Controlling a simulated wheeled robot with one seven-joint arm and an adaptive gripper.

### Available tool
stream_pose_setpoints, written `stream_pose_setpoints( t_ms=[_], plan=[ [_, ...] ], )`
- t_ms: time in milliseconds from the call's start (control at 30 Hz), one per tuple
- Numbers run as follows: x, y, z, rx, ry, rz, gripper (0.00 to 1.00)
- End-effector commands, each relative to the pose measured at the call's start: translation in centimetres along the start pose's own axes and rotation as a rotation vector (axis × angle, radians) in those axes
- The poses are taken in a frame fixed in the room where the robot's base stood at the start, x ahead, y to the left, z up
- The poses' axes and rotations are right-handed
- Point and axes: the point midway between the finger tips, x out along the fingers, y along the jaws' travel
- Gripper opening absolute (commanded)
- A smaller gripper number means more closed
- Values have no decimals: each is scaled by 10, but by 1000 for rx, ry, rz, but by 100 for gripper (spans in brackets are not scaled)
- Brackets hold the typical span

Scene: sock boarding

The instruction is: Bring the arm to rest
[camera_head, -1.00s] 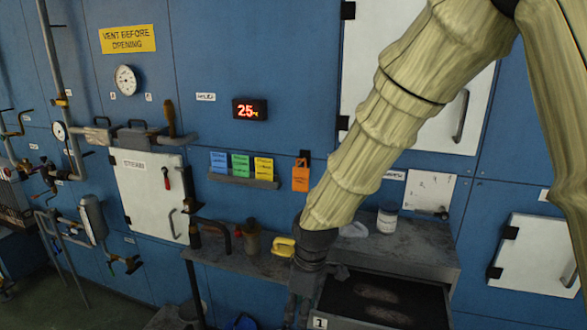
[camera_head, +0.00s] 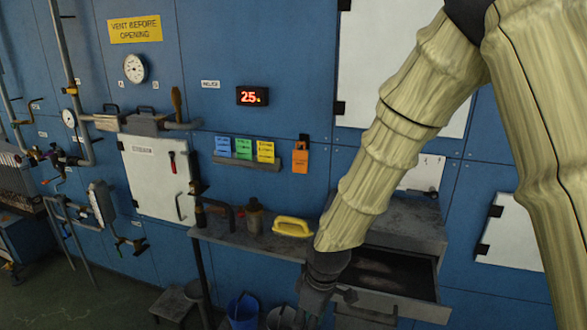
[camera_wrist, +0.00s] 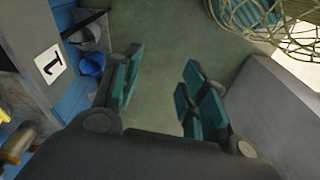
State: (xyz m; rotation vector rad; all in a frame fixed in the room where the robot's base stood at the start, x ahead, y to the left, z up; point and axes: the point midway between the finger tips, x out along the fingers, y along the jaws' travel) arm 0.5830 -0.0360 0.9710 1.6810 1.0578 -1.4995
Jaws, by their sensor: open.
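My gripper (camera_wrist: 162,88) is open in the wrist view, with teal finger pads apart and nothing between them. Green floor (camera_wrist: 160,45) shows beyond the pads. In the head view my wrist and gripper (camera_head: 318,292) hang low in front of the open drawer (camera_head: 425,310) and the shelf's right part. The fingertips are not clear there. My arm, in a pale ribbed sleeve, covers part of the wall and shelf.
The shelf (camera_head: 225,232) holds a yellow-handled tool (camera_head: 292,227) and a small bottle (camera_head: 254,217). A blue bucket (camera_head: 243,311) and a stool (camera_head: 172,303) stand below. In the wrist view a grey wall (camera_wrist: 275,110) and yellowish strands (camera_wrist: 275,28) lie right.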

Motion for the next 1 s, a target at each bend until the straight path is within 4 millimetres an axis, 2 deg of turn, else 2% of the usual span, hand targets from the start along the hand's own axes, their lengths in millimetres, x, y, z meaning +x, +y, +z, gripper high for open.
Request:
stream_pose_setpoints(
  t_ms=[267,400,600,800,1000],
  plan=[
    [72,-11,50,213,9,-25,43],
    [114,-22,87,359,8,-29,43],
    [165,-44,145,564,-4,-21,43],
    [206,-73,207,759,-30,4,43],
    [234,-105,271,939,-62,49,43]
  ],
)
